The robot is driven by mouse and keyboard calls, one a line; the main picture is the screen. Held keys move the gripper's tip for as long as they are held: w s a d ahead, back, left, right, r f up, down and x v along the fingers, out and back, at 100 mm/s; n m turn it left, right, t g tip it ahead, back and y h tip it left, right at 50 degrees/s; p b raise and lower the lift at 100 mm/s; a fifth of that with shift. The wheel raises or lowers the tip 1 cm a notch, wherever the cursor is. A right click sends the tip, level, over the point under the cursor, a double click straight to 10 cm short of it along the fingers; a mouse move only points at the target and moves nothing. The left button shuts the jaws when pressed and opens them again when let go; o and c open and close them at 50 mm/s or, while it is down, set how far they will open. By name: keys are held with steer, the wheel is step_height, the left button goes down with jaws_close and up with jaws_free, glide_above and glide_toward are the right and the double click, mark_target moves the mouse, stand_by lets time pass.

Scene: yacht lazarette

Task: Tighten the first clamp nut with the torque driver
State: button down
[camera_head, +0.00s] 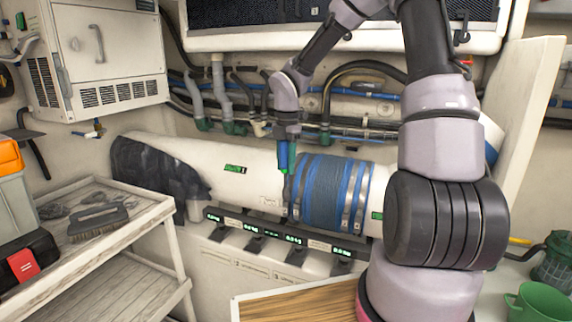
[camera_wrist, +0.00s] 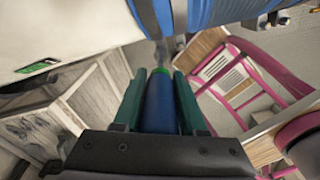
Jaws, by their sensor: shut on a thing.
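A white pipe (camera_head: 260,170) runs across the middle, with a blue and grey hose sleeve (camera_head: 325,190) around it, ringed by metal clamp bands. My gripper (camera_head: 288,150) is above the left edge of the sleeve, pointing down. It is shut on the blue torque driver with a green collar, whose body (camera_wrist: 161,105) stands between the green fingers in the wrist view. The driver's tip points toward the leftmost clamp band (camera_head: 298,190); whether it touches the nut I cannot tell. The clamp nut itself is too small or hidden to make out.
A black cloth (camera_head: 155,168) drapes the pipe's left end. A strip of small green-lit displays (camera_head: 285,236) runs below the pipe. A wooden shelf cart (camera_head: 120,222) stands at left, with a wooden-topped surface (camera_head: 300,306) in front.

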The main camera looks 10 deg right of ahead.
mark_target(285, 147)
steer(key=shift+w+r, duration=0.1)
steer(key=shift+r, duration=2.4)
